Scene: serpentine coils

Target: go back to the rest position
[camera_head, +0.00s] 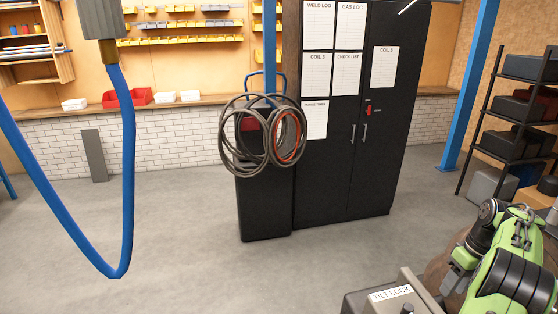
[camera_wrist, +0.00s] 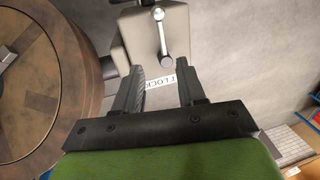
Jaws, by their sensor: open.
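My gripper (camera_wrist: 160,66) is open, with its two dark fingers apart and nothing between them that I can see held. In the wrist view the fingers point toward a grey box (camera_wrist: 122,52) with a metal lever (camera_wrist: 160,35) on it. Part of a white label (camera_wrist: 160,82) shows between the fingers. In the head view my green and black arm is at the lower right, beside this box (camera_head: 362,303), whose label (camera_head: 390,293) reads TILT LOCK. Whether a finger touches the box cannot be told.
A round brown drum-like thing (camera_wrist: 30,85) lies left of the fingers in the wrist view. A black cabinet (camera_head: 345,185) with hanging coils (camera_head: 232,145) stands at the back. A blue hose (camera_head: 128,190) hangs at left. A shelf rack (camera_head: 485,125) is at right. The middle floor is clear.

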